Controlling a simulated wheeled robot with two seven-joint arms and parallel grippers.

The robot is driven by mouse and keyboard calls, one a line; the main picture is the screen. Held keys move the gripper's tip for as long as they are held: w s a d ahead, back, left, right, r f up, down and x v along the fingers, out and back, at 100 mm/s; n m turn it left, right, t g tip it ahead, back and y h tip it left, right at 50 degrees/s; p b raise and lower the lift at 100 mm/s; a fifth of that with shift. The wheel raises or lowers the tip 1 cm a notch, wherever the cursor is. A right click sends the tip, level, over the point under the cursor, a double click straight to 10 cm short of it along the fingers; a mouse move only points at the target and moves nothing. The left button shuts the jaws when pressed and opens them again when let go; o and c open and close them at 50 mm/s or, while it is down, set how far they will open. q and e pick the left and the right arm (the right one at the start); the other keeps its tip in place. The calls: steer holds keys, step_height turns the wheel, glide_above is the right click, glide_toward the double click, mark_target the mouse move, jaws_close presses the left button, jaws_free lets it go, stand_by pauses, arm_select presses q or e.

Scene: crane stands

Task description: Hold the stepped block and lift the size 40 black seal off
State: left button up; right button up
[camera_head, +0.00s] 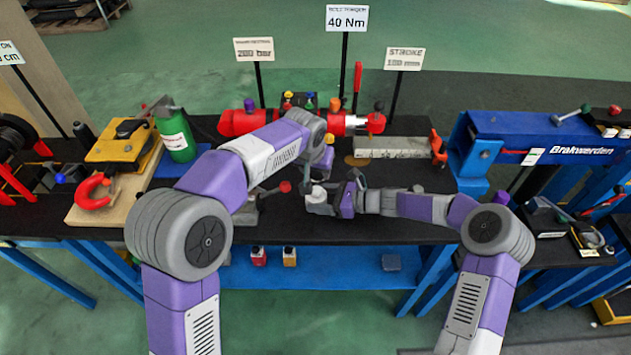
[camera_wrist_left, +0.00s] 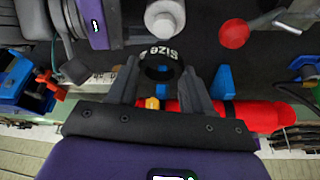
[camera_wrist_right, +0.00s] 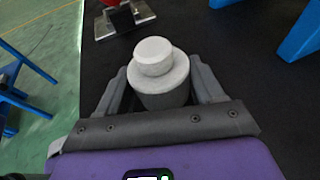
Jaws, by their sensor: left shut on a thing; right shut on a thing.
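The stepped block (camera_wrist_right: 163,80) is light grey and round, with a narrower step on top. My right gripper (camera_wrist_right: 160,92) is shut on its wide lower part. No black ring shows on the block in the right wrist view. The block also shows in the head view (camera_head: 317,196). The black seal (camera_wrist_left: 160,70) is a ring with white lettering reading "SIZE"; its number is not readable. My left gripper (camera_wrist_left: 163,78) is shut on the seal, which appears apart from the block (camera_wrist_left: 166,22) in the left wrist view. In the head view the seal is too small to make out.
A red cylinder (camera_head: 243,122) and a grey slotted bar (camera_head: 392,147) lie behind the grippers. A red-knobbed lever (camera_head: 285,187) stands close left of the block. A green bottle (camera_head: 176,135) is at left, a blue press frame (camera_head: 545,140) at right.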

steer(key=o, duration=1)
arm_select(q)
step_height(320, 180, up, 2)
steer(key=shift+r, duration=0.1)
arm_select(e)
steer(key=shift+o, duration=0.2)
steer(key=v, duration=1.2)
steer(key=shift+s, duration=0.1)
